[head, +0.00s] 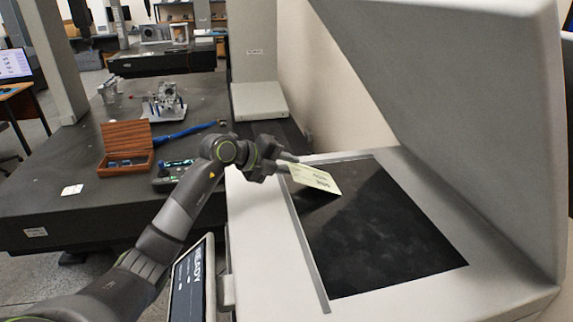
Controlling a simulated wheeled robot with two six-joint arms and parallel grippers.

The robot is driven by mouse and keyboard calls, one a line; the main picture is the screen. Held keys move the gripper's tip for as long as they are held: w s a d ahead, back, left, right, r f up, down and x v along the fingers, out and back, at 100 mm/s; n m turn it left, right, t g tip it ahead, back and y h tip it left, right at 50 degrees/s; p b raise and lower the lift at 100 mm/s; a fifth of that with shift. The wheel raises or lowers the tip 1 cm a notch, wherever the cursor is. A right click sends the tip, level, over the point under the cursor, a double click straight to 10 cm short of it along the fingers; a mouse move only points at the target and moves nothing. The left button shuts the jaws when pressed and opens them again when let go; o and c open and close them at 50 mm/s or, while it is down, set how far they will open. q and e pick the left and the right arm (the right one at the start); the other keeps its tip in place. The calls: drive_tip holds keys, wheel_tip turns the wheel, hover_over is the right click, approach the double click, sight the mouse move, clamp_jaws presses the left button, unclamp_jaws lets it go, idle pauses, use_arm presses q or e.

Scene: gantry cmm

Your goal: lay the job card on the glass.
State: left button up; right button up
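The job card (314,179) is a small pale yellow-green sheet with dark print. My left gripper (287,166) is shut on its left edge and holds it tilted over the upper left part of the glass. The glass (385,235) is a dark rectangular pane set in the white scanner bed, and its surface is otherwise bare. A dark shadow lies under the card, so it looks raised at least in part; whether its lower edge touches the glass I cannot tell. My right gripper is not in view.
The scanner's large grey lid (450,90) stands open over the bed's right side. A small screen (190,285) reading READY is at the front left. On the dark granite table (100,205) are an open wooden box (127,148), a handheld controller (173,174) and a metal part (165,102).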

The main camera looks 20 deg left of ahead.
use_arm(q)
drive_tip(key=shift+o, duration=0.5)
drive_tip(key=o, duration=0.5)
drive_tip(key=shift+s+a, duration=0.1)
drive_tip(key=shift+b+v, duration=2.55)
drive_tip(key=shift+v, duration=6.05)
drive_tip(key=shift+r, duration=0.1)
